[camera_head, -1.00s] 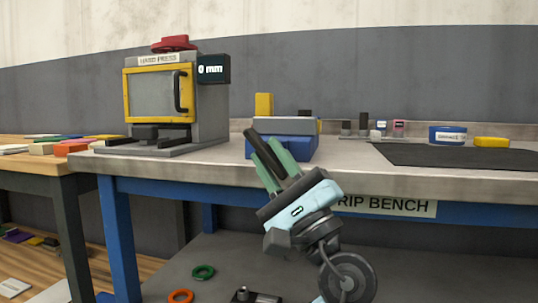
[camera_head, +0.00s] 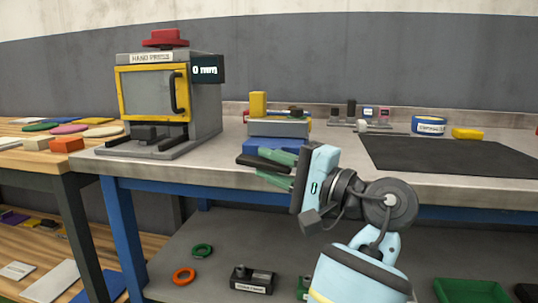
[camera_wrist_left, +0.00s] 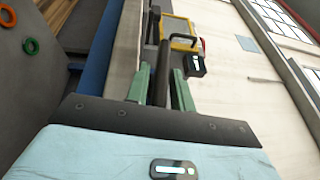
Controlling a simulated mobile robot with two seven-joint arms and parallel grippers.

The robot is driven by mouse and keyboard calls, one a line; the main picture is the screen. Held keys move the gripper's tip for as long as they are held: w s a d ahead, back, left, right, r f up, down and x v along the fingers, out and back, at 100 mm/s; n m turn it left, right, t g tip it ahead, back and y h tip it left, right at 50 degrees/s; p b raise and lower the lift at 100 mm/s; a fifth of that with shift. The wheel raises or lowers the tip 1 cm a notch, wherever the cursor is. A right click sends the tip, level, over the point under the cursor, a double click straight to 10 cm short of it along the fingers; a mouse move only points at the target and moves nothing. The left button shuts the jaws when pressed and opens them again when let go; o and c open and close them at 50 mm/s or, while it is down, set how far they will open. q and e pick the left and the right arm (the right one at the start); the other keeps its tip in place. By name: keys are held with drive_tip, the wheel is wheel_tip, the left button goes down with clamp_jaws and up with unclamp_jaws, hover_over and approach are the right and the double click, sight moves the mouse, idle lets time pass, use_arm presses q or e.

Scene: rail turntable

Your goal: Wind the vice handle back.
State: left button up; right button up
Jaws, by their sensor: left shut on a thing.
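The vice has a blue body (camera_head: 264,145) and a grey jaw top (camera_head: 280,128), and stands at the bench's front edge. Its black handle (camera_head: 247,161) points left and lies nearly level in the head view. My left gripper (camera_head: 264,164) comes from the right, with its green fingers shut around the handle. In the left wrist view the dark handle bar (camera_wrist_left: 163,70) runs between the two green fingers of my left gripper (camera_wrist_left: 161,88). The handle's inner end is hidden behind the gripper. My right gripper is not in view.
A press with a yellow-framed door (camera_head: 151,93) stands on the bench at the left. A yellow block (camera_head: 258,104) is behind the vice. A dark mat (camera_head: 440,157) lies at the right. The lower shelf holds rings, a black block (camera_head: 253,279) and a green tray (camera_head: 470,291).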

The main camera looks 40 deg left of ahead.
use_arm(q)
drive_tip(key=shift+r, duration=0.1)
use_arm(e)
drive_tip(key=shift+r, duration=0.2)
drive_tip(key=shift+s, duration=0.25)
use_arm(q)
drive_tip(key=o, duration=0.7)
drive_tip(key=shift+o, duration=0.2)
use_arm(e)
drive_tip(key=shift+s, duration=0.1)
